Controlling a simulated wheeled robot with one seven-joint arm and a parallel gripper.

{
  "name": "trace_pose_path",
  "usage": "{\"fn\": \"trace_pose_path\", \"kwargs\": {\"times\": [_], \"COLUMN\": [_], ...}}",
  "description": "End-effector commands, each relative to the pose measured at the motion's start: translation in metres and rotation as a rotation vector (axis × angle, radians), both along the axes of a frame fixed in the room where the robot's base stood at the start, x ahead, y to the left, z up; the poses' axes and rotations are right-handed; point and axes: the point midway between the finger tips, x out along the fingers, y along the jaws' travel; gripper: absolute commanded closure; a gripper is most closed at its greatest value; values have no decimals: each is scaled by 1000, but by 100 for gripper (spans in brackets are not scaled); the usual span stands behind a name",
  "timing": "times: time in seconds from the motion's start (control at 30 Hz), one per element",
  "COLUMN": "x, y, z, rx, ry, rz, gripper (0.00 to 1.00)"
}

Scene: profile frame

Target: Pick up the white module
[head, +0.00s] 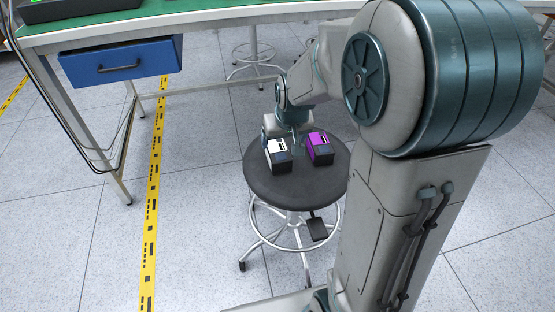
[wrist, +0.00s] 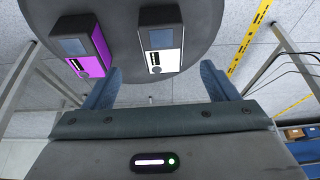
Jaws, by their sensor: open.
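The white module (head: 278,155) sits on the dark round stool seat (head: 280,190), left of a purple module (head: 320,148). In the wrist view the white module (wrist: 160,45) is at top centre, with a dark screen and a round dial on its face. The purple module (wrist: 88,48) is to its left there. My gripper (wrist: 160,85) is open, its two blue-grey fingers spread at the edge of the seat, with the white module ahead of the gap between them. Nothing is seen between the fingers. In the head view my arm hides part of the gripper.
A green-topped workbench (head: 180,18) with a blue drawer (head: 120,62) stands behind and left of the stool. Another stool (head: 252,60) is at the back. Yellow marking tape (head: 152,200) runs along the floor. The floor left of the stool is clear.

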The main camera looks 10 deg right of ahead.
Motion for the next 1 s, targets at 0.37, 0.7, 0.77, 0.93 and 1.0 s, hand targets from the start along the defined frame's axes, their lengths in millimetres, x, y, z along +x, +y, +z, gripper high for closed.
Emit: {"fn": "trace_pose_path", "kwargs": {"times": [0.37, 0.7, 0.77, 0.93, 1.0], "x": [20, 37, 41, 45, 45], "y": [1, 5, 4, 4, 4], "z": [-51, -84, -92, -98, -97], "rx": [0, 0, 0, 0, 0], "ry": [2, 2, 3, 1, 0], "rz": [0, 1, 0, 0, 0], "gripper": [20, 20, 20, 20, 20]}}
